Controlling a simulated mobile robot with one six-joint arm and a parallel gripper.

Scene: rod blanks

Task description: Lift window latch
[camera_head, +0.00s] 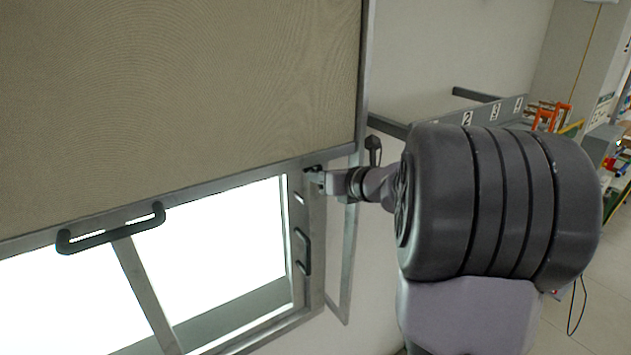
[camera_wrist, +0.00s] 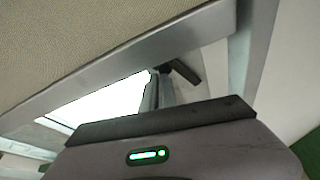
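The window (camera_head: 235,240) is a bright pane in a grey frame, below a beige blind. A dark upright handle (camera_head: 303,250) sits on its right frame member. A small pale fitting (camera_head: 299,198) is above that handle; I cannot tell which part is the latch. My gripper (camera_head: 315,178) is at the frame's upper right corner, above the handle, and its fingertips are small and dark against the frame. In the wrist view a dark lever (camera_wrist: 184,71) stands out from the frame beyond my gripper body. Contact and finger opening cannot be made out.
The blind (camera_head: 180,90) covers the upper left, with a long dark handle (camera_head: 110,230) on its lower bar. A grey numbered rack (camera_head: 480,115) stands behind my arm on the right. Shelves with orange items (camera_head: 552,115) are farther back.

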